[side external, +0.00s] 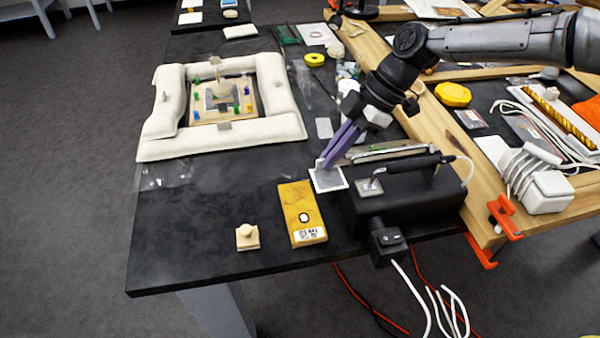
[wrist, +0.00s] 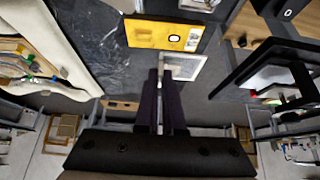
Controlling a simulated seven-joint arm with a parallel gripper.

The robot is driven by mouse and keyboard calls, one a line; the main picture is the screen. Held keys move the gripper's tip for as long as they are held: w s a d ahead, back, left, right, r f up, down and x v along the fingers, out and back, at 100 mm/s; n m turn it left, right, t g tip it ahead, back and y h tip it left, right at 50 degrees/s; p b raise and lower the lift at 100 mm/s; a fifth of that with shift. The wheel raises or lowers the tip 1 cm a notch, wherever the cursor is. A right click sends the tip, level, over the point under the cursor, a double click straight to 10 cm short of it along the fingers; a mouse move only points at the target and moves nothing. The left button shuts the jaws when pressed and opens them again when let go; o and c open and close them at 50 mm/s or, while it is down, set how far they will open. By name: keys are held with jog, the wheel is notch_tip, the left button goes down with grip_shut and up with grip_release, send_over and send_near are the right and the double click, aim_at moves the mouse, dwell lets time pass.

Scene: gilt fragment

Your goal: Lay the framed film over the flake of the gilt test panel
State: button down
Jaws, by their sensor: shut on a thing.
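The framed film (side external: 328,180) is a small square sheet with a white border. My gripper (side external: 325,164), with purple fingers, is shut on its edge, beside the black box. In the wrist view the film (wrist: 187,66) sits at the fingertips (wrist: 161,72); its height over the table is hard to judge. The gilt test panel (side external: 252,108) lies inside a ring of white padded cushions, well to the left and farther back. It bears a grey patch, several coloured pegs and a light upright piece. I cannot make out the flake.
A yellow block (side external: 301,210) and a small wooden knobbed piece (side external: 247,237) lie near the front. A black box (side external: 410,195) with a cabled tool stands right of the film. The white cushions (side external: 225,143) form a raised rim around the panel. Dark table between is mostly clear.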

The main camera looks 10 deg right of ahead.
jog(key=w+a+f, duration=0.1)
jog(key=w+f, duration=0.1)
jog(key=w+a+f, duration=0.1)
jog(key=f, duration=0.1)
jog(key=w+a+f, duration=0.2)
jog(key=shift+w+a+f, duration=0.1)
jog(key=shift+w+f, duration=0.1)
jog(key=shift+w, duration=0.1)
jog(key=shift+w+a+f, duration=0.1)
jog(key=shift+f, duration=0.85)
jog(key=shift+w+a+f, duration=0.1)
jog(key=shift+f, duration=0.8)
jog(key=shift+d+f, duration=0.1)
jog(key=c, duration=1)
grip_release()
jog(key=shift+d+r, duration=0.15)
jog(key=shift+r, duration=0.25)
jog(key=v, duration=1.1)
jog(key=shift+d+r, duration=0.1)
jog(key=shift+r, duration=0.05)
